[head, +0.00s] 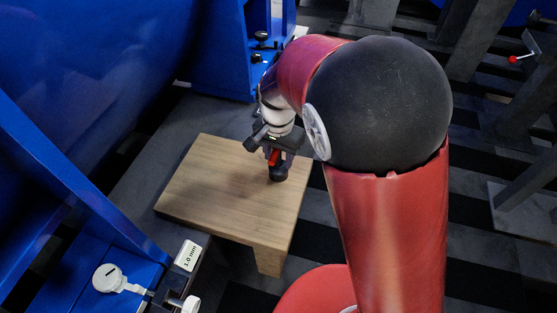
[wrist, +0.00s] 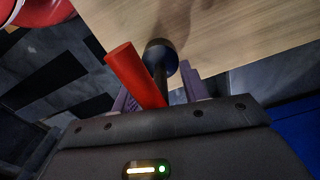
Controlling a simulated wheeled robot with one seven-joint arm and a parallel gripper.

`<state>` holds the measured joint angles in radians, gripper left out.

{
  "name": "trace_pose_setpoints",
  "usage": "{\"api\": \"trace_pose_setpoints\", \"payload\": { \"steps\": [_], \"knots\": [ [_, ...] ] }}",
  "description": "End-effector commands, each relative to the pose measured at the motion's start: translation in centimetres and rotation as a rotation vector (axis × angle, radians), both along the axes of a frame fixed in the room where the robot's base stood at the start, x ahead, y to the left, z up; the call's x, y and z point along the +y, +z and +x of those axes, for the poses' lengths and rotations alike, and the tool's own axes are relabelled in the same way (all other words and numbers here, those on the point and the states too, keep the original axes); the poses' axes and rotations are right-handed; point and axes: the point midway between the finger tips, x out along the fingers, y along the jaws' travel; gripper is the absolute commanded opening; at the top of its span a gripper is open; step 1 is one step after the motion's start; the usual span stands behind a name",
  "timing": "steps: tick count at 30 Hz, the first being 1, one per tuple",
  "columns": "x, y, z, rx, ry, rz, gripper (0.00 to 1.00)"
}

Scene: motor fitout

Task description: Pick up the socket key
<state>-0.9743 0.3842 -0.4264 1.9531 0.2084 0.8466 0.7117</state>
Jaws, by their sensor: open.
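The socket key has a red handle (head: 274,157) and a dark round socket end (head: 278,174). It is at the right part of a small wooden table (head: 215,184). My gripper (head: 275,151) is over the table at the key, pointing down. In the wrist view the red handle (wrist: 134,74) and the black shaft with its round head (wrist: 161,58) show between and in front of the two fingers of my gripper (wrist: 155,92). The fingers stand apart, one on each side of the key. Whether they touch it I cannot tell.
A large blue machine (head: 85,60) fills the left, with a blue frame (head: 225,50) behind the table. Grey steel supports (head: 483,40) stand at the right. The rest of the tabletop is clear.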

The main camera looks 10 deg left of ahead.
Motion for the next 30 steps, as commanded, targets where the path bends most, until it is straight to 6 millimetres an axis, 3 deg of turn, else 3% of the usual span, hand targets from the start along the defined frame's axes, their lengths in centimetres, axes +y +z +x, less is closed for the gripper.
{"api": "trace_pose_setpoints", "payload": {
  "steps": [5,15,30],
  "knots": [
    [0.00,0.08,0.00,0.000,0.000,0.001,0.42],
    [0.00,0.09,-0.01,0.000,0.000,0.000,0.00],
    [0.04,0.75,0.02,-0.001,0.000,0.002,0.00]
  ]
}}
